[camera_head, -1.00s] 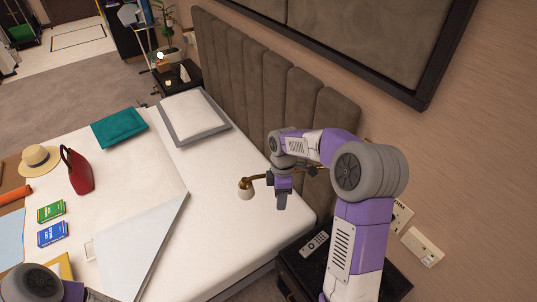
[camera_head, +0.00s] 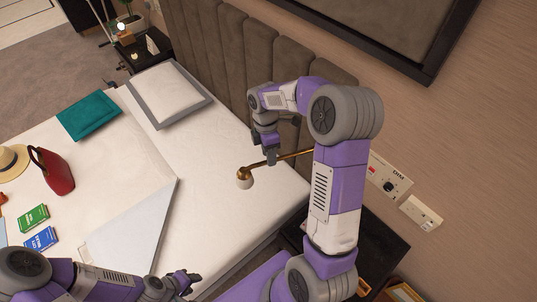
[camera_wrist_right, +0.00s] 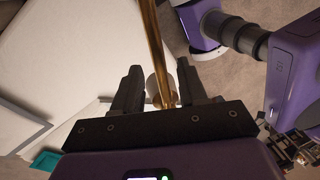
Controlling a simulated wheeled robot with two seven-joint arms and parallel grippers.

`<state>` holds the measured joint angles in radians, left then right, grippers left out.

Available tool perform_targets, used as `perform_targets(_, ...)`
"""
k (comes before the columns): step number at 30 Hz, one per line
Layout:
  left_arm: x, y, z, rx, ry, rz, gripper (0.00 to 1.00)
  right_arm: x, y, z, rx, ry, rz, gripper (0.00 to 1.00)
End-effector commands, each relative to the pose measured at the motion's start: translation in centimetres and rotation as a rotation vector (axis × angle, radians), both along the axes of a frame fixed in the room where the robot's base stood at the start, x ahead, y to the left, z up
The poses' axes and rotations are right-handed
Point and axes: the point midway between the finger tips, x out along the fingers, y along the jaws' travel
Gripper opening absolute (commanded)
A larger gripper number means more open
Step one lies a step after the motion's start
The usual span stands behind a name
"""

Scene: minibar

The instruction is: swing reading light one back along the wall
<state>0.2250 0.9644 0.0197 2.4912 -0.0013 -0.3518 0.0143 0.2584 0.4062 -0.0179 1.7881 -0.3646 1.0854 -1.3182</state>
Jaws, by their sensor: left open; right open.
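My right gripper (camera_head: 271,158) is open at the brass arm, close to the shade. In the right wrist view the brass rod (camera_wrist_right: 154,45) runs between the two open fingers (camera_wrist_right: 160,85), with the shade (camera_wrist_right: 153,88) partly hidden behind it; whether the fingers touch the rod cannot be told. My left gripper (camera_head: 188,281) is low over the near edge of the bed, away from the light.
The padded headboard (camera_head: 228,50) stands behind the light. A socket panel (camera_head: 388,182) is on the wall at the right, above a dark bedside table (camera_head: 385,245). A pillow (camera_head: 168,93), teal cushion (camera_head: 90,115) and red bag (camera_head: 52,172) lie on the bed.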

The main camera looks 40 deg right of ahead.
Motion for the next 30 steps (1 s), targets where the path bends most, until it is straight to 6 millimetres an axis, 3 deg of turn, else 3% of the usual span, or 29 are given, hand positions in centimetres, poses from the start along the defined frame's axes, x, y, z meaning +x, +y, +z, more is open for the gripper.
perform_targets(4, 0.03, 0.00, -0.01, 0.000, -0.001, 0.000, 0.43, -0.21, 0.05, -0.99, -0.001, 0.000, 0.000, 0.42)
perform_targets(12, 0.04, 0.00, -0.01, 0.000, -0.001, 0.000, 0.43, -0.23, 0.06, -1.10, 0.000, -0.001, 0.000, 0.42)
perform_targets(20, 0.04, 0.00, -0.01, 0.000, -0.001, 0.000, 0.43, -0.22, 0.07, -1.09, 0.000, -0.001, 0.000, 0.02)
perform_targets(30, 0.04, 0.00, 0.00, 0.000, -0.001, 0.000, 0.43, -0.21, 0.08, -1.06, 0.000, -0.001, 0.001, 0.00)
